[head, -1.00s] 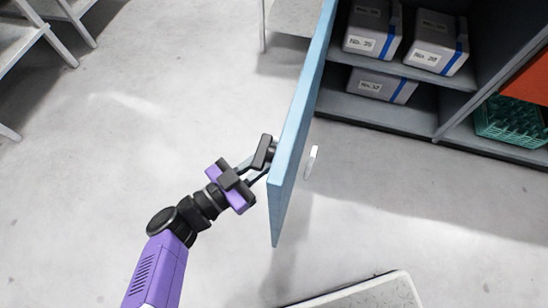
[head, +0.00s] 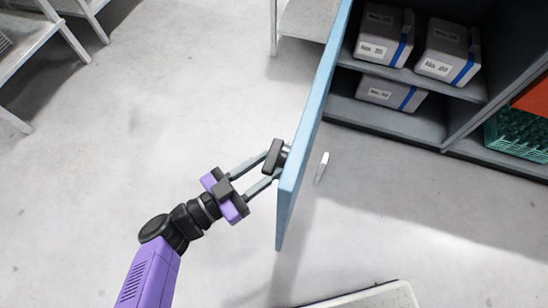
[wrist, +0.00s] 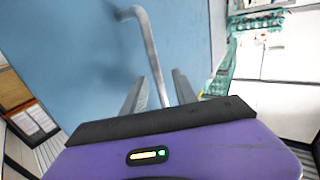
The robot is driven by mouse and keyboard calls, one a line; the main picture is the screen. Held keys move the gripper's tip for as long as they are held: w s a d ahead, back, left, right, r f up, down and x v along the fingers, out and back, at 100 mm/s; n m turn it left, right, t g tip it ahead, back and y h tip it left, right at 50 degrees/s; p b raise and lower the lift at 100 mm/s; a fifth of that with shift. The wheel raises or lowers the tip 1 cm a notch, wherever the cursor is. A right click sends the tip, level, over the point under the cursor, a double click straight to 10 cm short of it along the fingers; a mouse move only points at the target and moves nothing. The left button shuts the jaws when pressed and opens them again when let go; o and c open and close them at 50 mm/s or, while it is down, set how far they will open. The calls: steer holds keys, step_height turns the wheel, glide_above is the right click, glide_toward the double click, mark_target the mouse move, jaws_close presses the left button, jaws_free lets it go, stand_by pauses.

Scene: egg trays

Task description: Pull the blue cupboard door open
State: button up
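The blue cupboard door (head: 318,115) stands swung well out from the cupboard, seen nearly edge-on in the head view. In the wrist view its blue face (wrist: 60,60) fills the left and middle. A silver bar handle (wrist: 149,45) on that face runs down between my fingers. My gripper (head: 275,167) is at the door's outer face, left of the door in the head view. Its fingers are spread, with the handle between them and visible gaps in the wrist view (wrist: 158,88).
The cupboard shelf (head: 420,125) holds several grey boxes (head: 382,38) with blue straps. A green crate (head: 520,132) sits at right. A small white bar (head: 321,167) shows right of the door. A pale panel (head: 375,298) lies at the bottom.

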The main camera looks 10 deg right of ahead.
steer(key=v, duration=0.5)
stand_by(0.5)
